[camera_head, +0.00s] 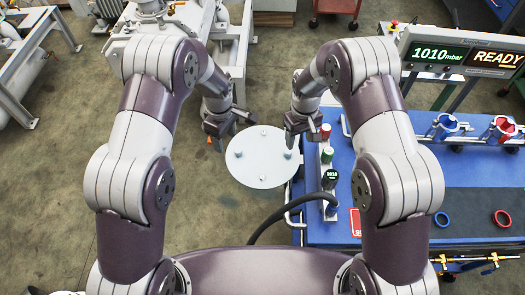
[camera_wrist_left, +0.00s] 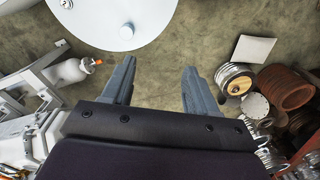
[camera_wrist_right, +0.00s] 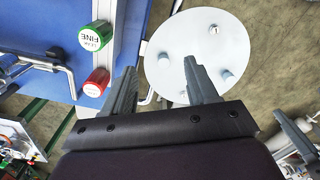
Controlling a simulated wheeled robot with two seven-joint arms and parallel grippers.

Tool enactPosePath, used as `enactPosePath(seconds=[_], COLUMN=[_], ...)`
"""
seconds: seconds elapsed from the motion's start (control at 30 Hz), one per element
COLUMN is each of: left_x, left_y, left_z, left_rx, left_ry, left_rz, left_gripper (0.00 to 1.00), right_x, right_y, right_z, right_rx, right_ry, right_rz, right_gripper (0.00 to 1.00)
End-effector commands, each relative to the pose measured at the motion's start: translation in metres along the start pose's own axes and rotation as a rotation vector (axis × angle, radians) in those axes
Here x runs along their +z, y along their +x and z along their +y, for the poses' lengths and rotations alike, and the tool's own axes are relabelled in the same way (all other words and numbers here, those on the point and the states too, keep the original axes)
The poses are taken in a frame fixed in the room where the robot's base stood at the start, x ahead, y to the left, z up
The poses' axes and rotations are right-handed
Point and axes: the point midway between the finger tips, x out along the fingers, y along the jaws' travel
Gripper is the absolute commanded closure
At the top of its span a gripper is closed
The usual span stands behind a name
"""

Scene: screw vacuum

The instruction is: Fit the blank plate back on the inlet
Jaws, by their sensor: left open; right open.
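A round pale plate (camera_head: 262,170) with small upright knobs, which looks like the blank plate, lies flat in the middle of the head view. It shows at the top of the left wrist view (camera_wrist_left: 110,18) and right wrist view (camera_wrist_right: 200,50). What supports it, and the inlet, I cannot make out. My left gripper (camera_head: 232,128) is open and empty at its upper left edge, fingers apart in the left wrist view (camera_wrist_left: 159,66). My right gripper (camera_head: 306,138) is open and empty by its right edge; one finger overlaps the plate in the right wrist view (camera_wrist_right: 160,68).
A blue bench (camera_head: 335,225) stands right of the plate, with red- and green-capped cylinders (camera_head: 327,155), a bent metal handle and a black hose (camera_head: 270,220). A display (camera_head: 465,52) reads 1010 mbar, READY. Blue and red rings lie on a dark mat.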

Motion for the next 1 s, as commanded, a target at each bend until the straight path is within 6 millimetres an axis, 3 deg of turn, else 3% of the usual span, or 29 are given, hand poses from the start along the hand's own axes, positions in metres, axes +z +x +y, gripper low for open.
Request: enactPosePath(seconds=[0.1,0.2,0.3,0.73,1.0], left_x=[-0.003,-0.005,-0.007,-0.007,-0.007], left_y=[0.008,0.011,0.011,0.017,0.064], left_z=[0.031,0.048,0.056,0.058,0.059], left_rx=[0.010,0.021,0.028,0.029,0.028], left_ry=[-0.349,-0.615,-0.760,-0.807,-0.806], left_rz=[0.002,0.001,0.000,-0.001,-0.001], left_gripper=[0.42,0.42,0.42,0.42,0.42], right_x=[-0.031,-0.048,-0.056,-0.058,-0.058], right_y=[0.008,0.011,0.011,0.018,0.064], right_z=[-0.001,0.000,0.001,0.001,0.002], right_rx=[0.003,0.007,0.010,0.010,0.010], right_ry=[-0.087,-0.144,-0.174,-0.181,-0.181], right_rz=[0.008,0.019,0.025,0.027,0.025], right_gripper=[0.42,0.42,0.42,0.42,0.42])
